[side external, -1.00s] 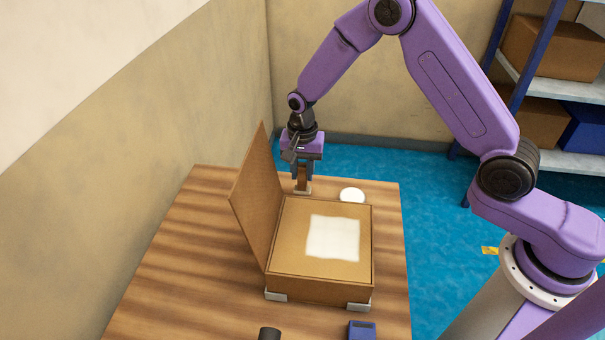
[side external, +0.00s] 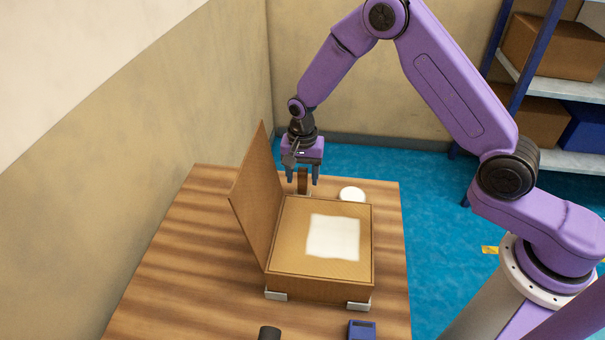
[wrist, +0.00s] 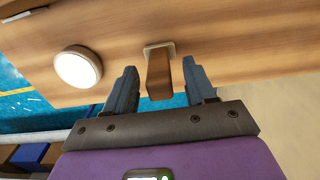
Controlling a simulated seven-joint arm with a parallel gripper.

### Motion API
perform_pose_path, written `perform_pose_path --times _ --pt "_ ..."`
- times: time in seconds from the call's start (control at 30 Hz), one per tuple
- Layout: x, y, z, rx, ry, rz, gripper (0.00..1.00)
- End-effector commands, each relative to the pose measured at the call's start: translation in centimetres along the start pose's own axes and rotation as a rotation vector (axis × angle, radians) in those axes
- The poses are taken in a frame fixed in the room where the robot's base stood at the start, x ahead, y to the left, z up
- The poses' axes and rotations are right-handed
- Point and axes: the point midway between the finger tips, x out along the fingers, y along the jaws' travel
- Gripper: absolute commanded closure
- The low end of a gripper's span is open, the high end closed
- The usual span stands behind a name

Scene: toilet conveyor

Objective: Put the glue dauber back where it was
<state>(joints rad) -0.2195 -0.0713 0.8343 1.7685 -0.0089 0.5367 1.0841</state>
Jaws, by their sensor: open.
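The glue dauber appears to be the brown upright block (side external: 303,182) with a pale grey foot, standing on the table behind the open cardboard box (side external: 323,288). In the wrist view the dauber (wrist: 159,78) stands between my fingers, with its foot (wrist: 158,47) on the wood. My gripper (side external: 302,180) is open, with one blue finger on each side of the dauber. In the wrist view my gripper (wrist: 160,72) shows a gap on both sides of the block. The box partly hides the dauber's foot in the side view.
A round white disc-like thing (side external: 352,195) sits on the table right of the dauber. The box's raised lid (side external: 256,200) stands close on the left, and a white square (side external: 333,237) lies in the box. A blue item (side external: 361,330) and a dark cylinder (side external: 269,334) are at the front.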

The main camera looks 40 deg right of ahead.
Motion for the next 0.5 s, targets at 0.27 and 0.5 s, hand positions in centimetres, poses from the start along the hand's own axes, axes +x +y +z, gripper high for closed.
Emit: perform_pose_path --times 0.27,0.5 --pt "-3.8 -0.1 0.0 0.000 0.002 -0.004 0.45" --pt "-8.7 -0.1 0.0 0.000 0.003 -0.005 0.45"
